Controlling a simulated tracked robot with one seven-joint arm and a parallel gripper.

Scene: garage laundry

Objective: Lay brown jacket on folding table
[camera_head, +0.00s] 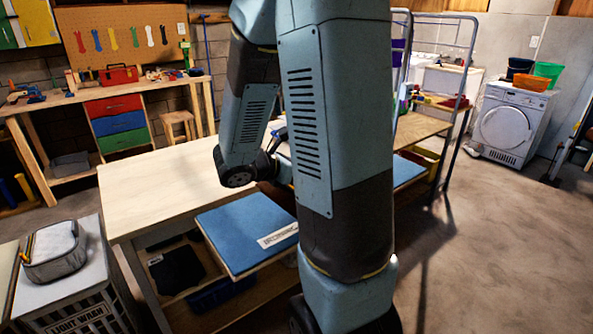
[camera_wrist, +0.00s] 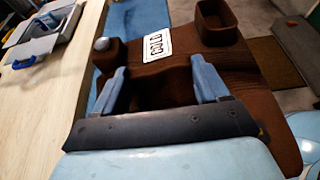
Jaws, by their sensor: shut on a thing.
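The brown thing in the wrist view, which I take for the brown jacket (camera_wrist: 250,75), fills the middle and right. It has a ribbed surface, a raised box-like part at the top and a white lettered label. My gripper (camera_wrist: 160,72) is shut on it, with blue fingers spread apart on either side of a brown part. The pale wooden folding table (camera_head: 150,185) stands at the centre left of the head view, and a pale wooden top (camera_wrist: 40,110) is left of the jacket in the wrist view. My arm hides the gripper and jacket in the head view.
A blue board (camera_head: 245,228) with a white label juts from the table's front. A grey tray (camera_wrist: 40,38) with blue items lies on the wooden top. A light-wash basket (camera_head: 75,290) with a grey pouch is at left. The table's left end is clear.

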